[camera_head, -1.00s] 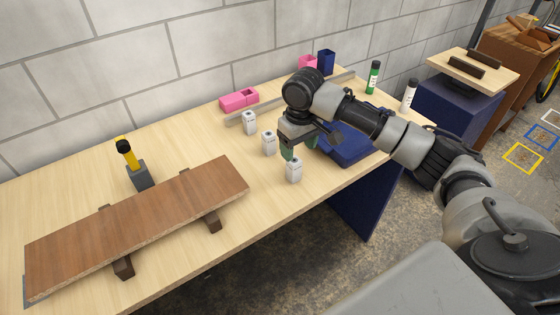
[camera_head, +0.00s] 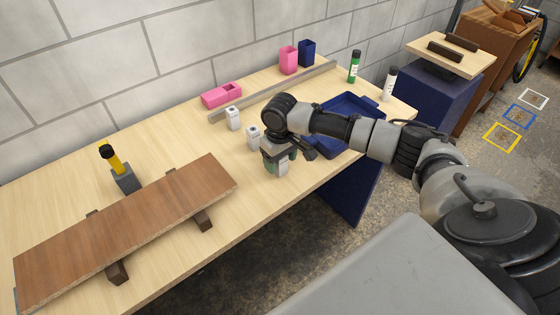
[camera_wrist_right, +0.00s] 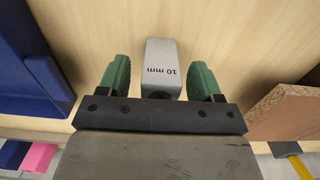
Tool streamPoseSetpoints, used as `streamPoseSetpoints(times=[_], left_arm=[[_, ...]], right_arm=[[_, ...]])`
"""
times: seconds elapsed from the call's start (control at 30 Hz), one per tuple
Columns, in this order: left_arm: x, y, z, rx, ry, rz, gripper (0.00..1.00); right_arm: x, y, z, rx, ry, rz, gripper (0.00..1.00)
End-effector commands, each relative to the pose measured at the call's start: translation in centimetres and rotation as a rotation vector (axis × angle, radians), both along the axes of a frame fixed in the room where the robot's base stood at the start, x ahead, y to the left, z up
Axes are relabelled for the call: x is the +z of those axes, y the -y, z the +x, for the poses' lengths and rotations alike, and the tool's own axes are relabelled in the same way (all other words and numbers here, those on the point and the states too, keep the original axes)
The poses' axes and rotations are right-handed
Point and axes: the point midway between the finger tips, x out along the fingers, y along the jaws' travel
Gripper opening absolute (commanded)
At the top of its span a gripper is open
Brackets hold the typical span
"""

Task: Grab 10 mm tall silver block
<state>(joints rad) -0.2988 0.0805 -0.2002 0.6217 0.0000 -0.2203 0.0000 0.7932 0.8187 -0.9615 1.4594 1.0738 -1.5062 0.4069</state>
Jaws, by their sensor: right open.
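The silver block (camera_wrist_right: 160,62) marked "10 mm" stands on the table between the two green fingers of my right gripper (camera_wrist_right: 160,75) in the right wrist view. A gap shows between the block and each finger, so the open jaws are around it without gripping. In the head view my right gripper (camera_head: 280,158) is low over the table's front part, and the block (camera_head: 282,170) shows partly below and between its fingers. Two similar silver blocks stand behind and to the left, one nearer (camera_head: 253,139) and one farther (camera_head: 233,119). My left gripper is out of view.
A brown board (camera_head: 130,225) rests on dark supports at the left, beside a yellow-handled tool in a grey holder (camera_head: 123,180). A blue tray (camera_head: 345,110) lies right of the blocks, partly behind my arm. Pink containers (camera_head: 221,95) and a metal strip (camera_head: 270,92) are at the back.

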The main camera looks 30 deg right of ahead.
Motion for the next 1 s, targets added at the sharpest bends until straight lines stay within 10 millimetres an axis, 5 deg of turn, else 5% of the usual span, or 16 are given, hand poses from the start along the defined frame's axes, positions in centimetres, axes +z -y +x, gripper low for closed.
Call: streamPoseSetpoints(times=[0.27,0.67,1.0], left_arm=[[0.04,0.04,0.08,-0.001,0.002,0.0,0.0],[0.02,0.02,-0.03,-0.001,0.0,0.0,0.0],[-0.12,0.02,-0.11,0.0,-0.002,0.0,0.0]], right_arm=[[-0.4,-0.01,0.01,0.001,0.001,0.0,0.65],[-0.36,-0.01,0.01,0.0,0.001,0.0,0.05],[0.12,-0.02,0.07,0.0,0.003,0.001,0.05]])
